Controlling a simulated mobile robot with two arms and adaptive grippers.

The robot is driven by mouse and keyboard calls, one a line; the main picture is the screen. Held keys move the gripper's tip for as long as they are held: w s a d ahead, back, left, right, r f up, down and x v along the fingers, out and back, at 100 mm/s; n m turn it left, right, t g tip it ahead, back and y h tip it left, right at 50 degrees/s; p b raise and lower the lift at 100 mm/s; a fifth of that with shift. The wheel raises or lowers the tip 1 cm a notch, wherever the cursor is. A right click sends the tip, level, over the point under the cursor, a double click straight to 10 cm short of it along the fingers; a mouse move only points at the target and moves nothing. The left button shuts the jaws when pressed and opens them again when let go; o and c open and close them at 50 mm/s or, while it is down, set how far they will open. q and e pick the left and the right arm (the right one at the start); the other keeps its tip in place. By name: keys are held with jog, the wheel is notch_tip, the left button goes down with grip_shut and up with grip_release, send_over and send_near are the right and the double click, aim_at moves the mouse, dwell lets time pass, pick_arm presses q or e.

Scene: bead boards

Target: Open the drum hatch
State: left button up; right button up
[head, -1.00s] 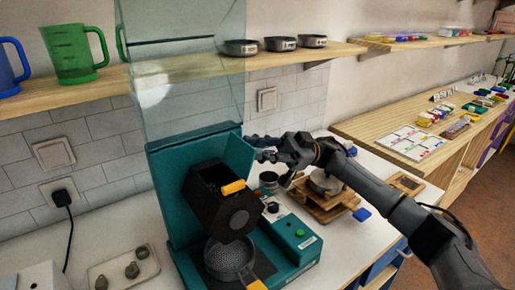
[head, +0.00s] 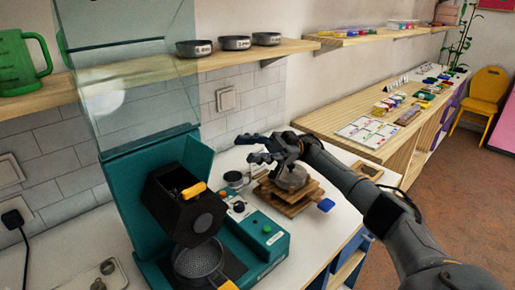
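The teal machine (head: 266,246) stands on the white counter with its clear cover (head: 125,95) raised. Its dark box-shaped drum (head: 170,208) sits inside, with a yellow-orange handle (head: 194,190) near the top. I cannot tell whether the drum's hatch is open or shut. A mesh basket (head: 197,262) is below the drum. My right gripper (head: 247,148) is to the right of the drum, above the counter and apart from the machine. Its fingers are spread and hold nothing visible. My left gripper is out of view.
A stack of wooden boards (head: 288,198) with a round grey thing on top stands right of the machine, under my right arm. A small dark tin (head: 233,179) is beside the machine. A wooden shelf (head: 150,73) runs above, holding several small bowls.

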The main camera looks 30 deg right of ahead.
jog(key=shift+v, duration=1)
